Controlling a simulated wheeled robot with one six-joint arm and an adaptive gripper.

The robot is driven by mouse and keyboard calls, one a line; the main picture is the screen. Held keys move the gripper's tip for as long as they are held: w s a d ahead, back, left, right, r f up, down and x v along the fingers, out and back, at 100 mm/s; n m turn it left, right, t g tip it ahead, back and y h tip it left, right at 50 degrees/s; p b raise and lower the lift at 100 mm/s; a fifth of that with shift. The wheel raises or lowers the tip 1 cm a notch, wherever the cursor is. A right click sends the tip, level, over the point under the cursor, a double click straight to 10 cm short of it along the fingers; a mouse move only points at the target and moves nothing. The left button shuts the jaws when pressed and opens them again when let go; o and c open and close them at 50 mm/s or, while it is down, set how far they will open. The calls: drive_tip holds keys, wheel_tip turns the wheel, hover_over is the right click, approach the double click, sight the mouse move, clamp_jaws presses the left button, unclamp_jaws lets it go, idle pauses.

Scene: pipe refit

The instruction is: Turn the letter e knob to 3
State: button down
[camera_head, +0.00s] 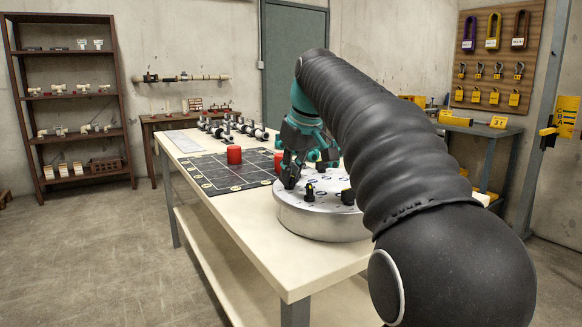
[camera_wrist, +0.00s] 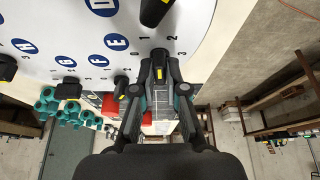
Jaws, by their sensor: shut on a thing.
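A round panel (camera_head: 320,226) with a white lettered top and several black knobs stands at the near end of the table. In the wrist view, my gripper (camera_wrist: 159,82) is closed around a black knob (camera_wrist: 158,59) with a yellow mark on its near side. The letter E label (camera_wrist: 116,42) is on the white face to the left of this knob, and numbers including 1, 2 and 3 are printed around it. I cannot tell for certain which number the knob points to. In the head view, my gripper (camera_head: 291,172) reaches down at the panel's left side; its held knob is hidden there.
Other knobs stand close by, one (camera_wrist: 121,81) left of my gripper and one (camera_wrist: 155,12) above it. A red cylinder (camera_head: 234,155) stands on the black gridded mat (camera_head: 222,178). Pipe parts (camera_head: 240,127) lie at the table's far end.

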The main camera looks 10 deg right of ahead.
sight(275, 192)
drive_tip(key=m+h+p, duration=0.1)
drive_tip(key=m, duration=0.1)
drive_tip(key=m+h+p, duration=0.1)
drive_tip(key=m+p, duration=0.1)
drive_tip(key=m, duration=0.1)
drive_tip(key=shift+a+r+m, duration=0.15)
drive_tip(key=shift+a+m, duration=0.05)
drive_tip(key=shift+m, duration=0.1)
drive_tip(key=m+h+p, duration=0.1)
drive_tip(key=m, duration=0.2)
drive_tip(key=shift+a+m, duration=0.1)
drive_tip(key=shift+m, duration=0.2)
drive_tip(key=m+h, duration=0.1)
drive_tip(key=m, duration=0.1)
drive_tip(key=m+g+h, duration=0.1)
drive_tip(key=m, duration=0.1)
drive_tip(key=shift+w+f+m, duration=0.1)
drive_tip(key=shift+f+m, duration=0.1)
drive_tip(key=shift+m, duration=0.1)
drive_tip(key=m+g, duration=0.1)
drive_tip(key=m, duration=0.3)
drive_tip(key=shift+w+a+m+g+h, duration=0.1)
drive_tip(key=shift+m+g+h, duration=0.2)
drive_tip(key=shift+g+h, duration=0.1)
drive_tip(key=c, duration=1.2)
unclamp_jaws()
drive_tip(key=w+v, duration=0.1)
drive_tip(key=v, duration=0.6)
drive_tip(key=shift+s+r, duration=0.25)
drive_tip(key=shift+s, duration=0.3)
